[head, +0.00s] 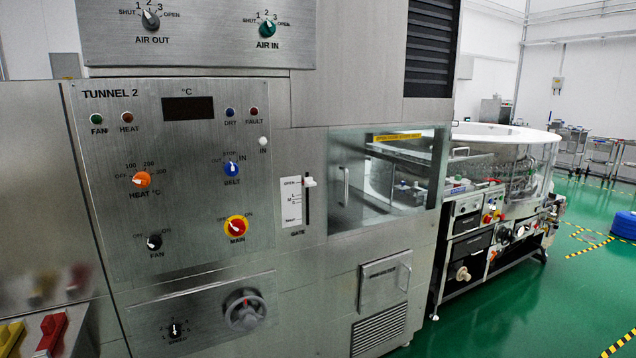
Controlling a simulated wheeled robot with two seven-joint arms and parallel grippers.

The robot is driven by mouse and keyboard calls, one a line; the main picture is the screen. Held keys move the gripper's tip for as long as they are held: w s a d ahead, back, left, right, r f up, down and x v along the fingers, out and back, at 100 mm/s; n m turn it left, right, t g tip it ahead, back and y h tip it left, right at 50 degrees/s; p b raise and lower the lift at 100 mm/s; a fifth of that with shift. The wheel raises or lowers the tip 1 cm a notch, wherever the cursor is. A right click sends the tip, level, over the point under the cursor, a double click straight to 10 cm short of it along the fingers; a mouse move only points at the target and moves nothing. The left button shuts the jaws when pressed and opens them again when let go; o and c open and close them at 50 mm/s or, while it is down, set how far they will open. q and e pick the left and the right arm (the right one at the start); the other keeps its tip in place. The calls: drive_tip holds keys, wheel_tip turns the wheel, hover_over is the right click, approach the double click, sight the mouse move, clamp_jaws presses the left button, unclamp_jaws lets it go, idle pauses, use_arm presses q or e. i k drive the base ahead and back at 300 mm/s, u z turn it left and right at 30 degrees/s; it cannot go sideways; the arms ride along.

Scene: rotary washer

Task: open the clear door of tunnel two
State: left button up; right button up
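The tunnel two control panel (178,170) fills the left of the head view, marked TUNNEL 2. To its right, a clear door (372,203) covers a window opening in the steel housing. It has a vertical bar handle (346,187) near its left edge and a yellow label strip (397,136) shows at the top. The door appears shut, flush with the front. Through it, small bottles and a bright interior show. Neither of my grippers is in view.
A gate slider (308,182) sits left of the door, and a lower hatch (384,281) with its own handle is below. A round washer (505,160) stands beyond at the right. Green floor (500,315) is free at the lower right.

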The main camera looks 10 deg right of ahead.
sight(415, 135)
drive_tip(key=i, duration=0.85)
drive_tip(key=z, duration=1.9)
